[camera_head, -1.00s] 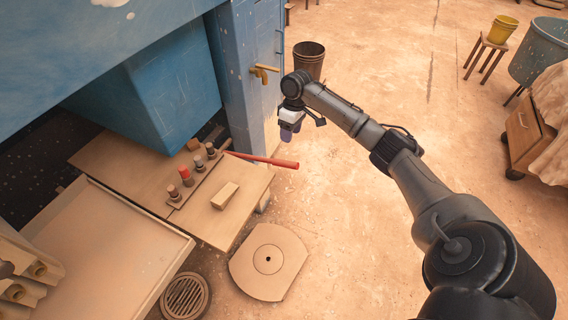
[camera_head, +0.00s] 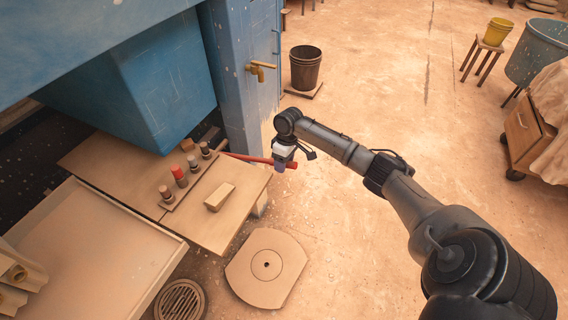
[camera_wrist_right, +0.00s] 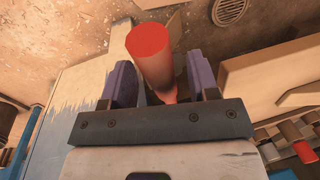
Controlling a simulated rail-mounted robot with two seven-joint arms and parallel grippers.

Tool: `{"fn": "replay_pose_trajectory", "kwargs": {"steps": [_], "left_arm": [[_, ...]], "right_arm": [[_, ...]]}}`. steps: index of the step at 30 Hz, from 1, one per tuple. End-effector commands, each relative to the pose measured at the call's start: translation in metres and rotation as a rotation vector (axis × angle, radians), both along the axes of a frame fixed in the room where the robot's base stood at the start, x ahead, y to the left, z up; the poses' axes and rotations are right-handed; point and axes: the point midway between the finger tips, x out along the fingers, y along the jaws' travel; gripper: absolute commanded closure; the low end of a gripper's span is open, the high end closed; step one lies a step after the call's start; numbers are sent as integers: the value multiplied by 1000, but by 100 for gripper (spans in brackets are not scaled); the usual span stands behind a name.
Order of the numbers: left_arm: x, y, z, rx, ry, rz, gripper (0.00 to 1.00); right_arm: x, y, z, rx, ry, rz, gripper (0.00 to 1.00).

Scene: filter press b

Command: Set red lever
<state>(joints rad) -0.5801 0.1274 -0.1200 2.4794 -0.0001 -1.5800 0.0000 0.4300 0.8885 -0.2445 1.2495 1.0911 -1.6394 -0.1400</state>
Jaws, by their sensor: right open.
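The red lever (camera_head: 250,158) is a long red bar that sticks out to the right from beside the blue machine, above the floor. My right gripper (camera_head: 281,166) is at the lever's free end and partly covers it in the head view. In the right wrist view the lever's round red end (camera_wrist_right: 148,42) stands between the two purple fingers of my right gripper (camera_wrist_right: 160,85). The fingers are open, with a gap visible beside the lever, mostly on the right. My left gripper is not in view.
The blue machine (camera_head: 240,70) with a brass tap (camera_head: 262,66) stands behind the lever. A wooden board (camera_head: 235,205) with several small knobs, one red-topped (camera_head: 179,174), and a block (camera_head: 219,196) lies left of the gripper. A bucket (camera_head: 306,68) stands beyond.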

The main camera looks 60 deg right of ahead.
Motion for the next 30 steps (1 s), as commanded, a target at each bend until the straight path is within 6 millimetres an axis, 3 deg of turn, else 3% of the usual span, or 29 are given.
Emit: {"fn": "replay_pose_trajectory", "kwargs": {"steps": [9,26,30], "left_arm": [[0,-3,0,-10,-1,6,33],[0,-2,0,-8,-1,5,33],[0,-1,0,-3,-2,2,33]], "right_arm": [[0,0,-1,0,0,0,45],[0,0,-1,0,-1,0,98],[0,0,-1,0,-1,0,100]]}}
